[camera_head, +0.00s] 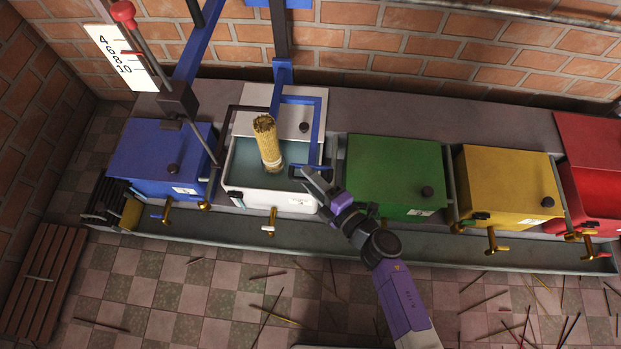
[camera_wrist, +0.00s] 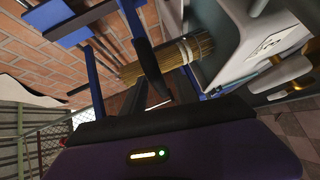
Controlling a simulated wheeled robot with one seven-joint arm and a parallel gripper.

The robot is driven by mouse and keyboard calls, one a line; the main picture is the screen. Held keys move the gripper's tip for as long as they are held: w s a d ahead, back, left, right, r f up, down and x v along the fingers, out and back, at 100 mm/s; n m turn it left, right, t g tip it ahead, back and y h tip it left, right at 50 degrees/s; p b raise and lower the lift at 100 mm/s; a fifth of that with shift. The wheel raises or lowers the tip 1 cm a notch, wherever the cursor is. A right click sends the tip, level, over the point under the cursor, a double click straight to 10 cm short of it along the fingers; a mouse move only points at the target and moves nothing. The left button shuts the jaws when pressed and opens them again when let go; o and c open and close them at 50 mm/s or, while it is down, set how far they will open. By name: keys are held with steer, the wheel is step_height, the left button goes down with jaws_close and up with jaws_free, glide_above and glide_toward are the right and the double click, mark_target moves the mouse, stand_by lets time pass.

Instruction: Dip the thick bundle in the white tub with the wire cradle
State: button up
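The white tub (camera_head: 262,198) stands open with grey-green liquid inside, its pale lid (camera_head: 300,122) raised behind. The thick tan bundle (camera_head: 267,138) stands nearly upright, slightly tilted, over the tub; its lower end is at or near the liquid, and I cannot tell whether it is submerged. In the wrist view the bundle (camera_wrist: 170,58) shows a pale tie band. The wire cradle (camera_head: 319,120) has blue and dark bars around the bundle. My gripper (camera_head: 318,184) is at the tub's right front, close to the cradle's dark lower bar. Its grip there is unclear.
A closed blue tub (camera_head: 158,150) stands left; green (camera_head: 390,175), yellow (camera_head: 512,180) and red (camera_head: 597,185) tubs stand right. Brass taps line the front. A red-knobbed lever (camera_head: 123,12) rises beside a number scale (camera_head: 118,58). Loose sticks lie on the tiled floor.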

jaws_close()
stand_by(1.3)
